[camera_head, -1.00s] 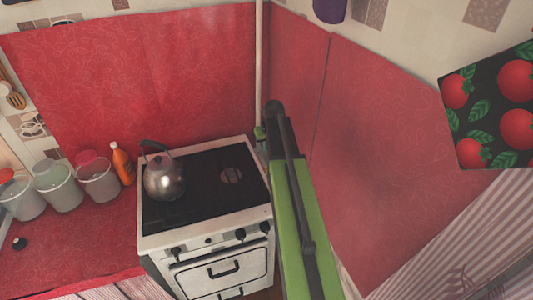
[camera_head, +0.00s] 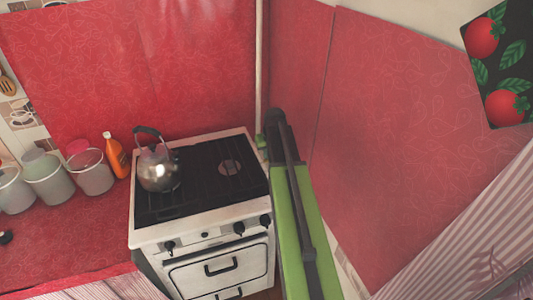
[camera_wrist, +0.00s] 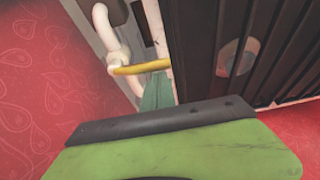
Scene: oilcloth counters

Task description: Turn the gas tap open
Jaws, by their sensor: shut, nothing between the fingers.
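The gas tap has a yellow lever (camera_wrist: 142,67), seen in the wrist view lying roughly sideways across a white pipe (camera_wrist: 113,45). It is at the upper middle of that view, beside the dark stove back or side. My gripper (camera_wrist: 160,125) fills the bottom of the wrist view as a green body with a dark edge. It is shut and holds nothing. The lever lies beyond it, with a visible gap in the picture; I cannot tell the exact distance. In the head view my green arm reaches down right of the stove, and the tap is hidden there.
The white stove (camera_head: 190,226) with a black top carries a steel kettle (camera_head: 158,170). An orange bottle (camera_head: 117,156) and several clear canisters (camera_head: 90,174) stand on the red counter at left. Red walls close in behind and to the right of my arm.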

